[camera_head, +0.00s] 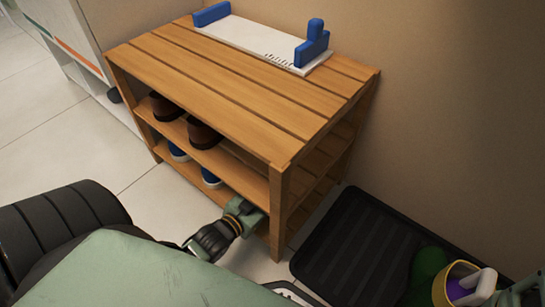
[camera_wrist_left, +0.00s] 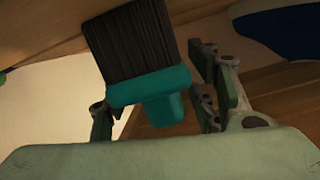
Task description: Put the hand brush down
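The hand brush (camera_wrist_left: 150,92) has a teal body and dark bristles. In the left wrist view it lies between the fingers of my left gripper (camera_wrist_left: 158,115), bristles pointing away from the wrist. The fingers stand wide apart, with a visible gap between the brush and the right-hand finger. In the head view my left gripper (camera_head: 243,212) is at the near end of the low shelf of a wooden rack (camera_head: 235,80); the brush cannot be made out there. My right gripper does not show clearly in either view.
Brown shoes (camera_head: 203,134) stand on the upper shelf and blue shoes (camera_head: 211,178) below. A white board with blue ends (camera_head: 265,42) lies on top of the rack.

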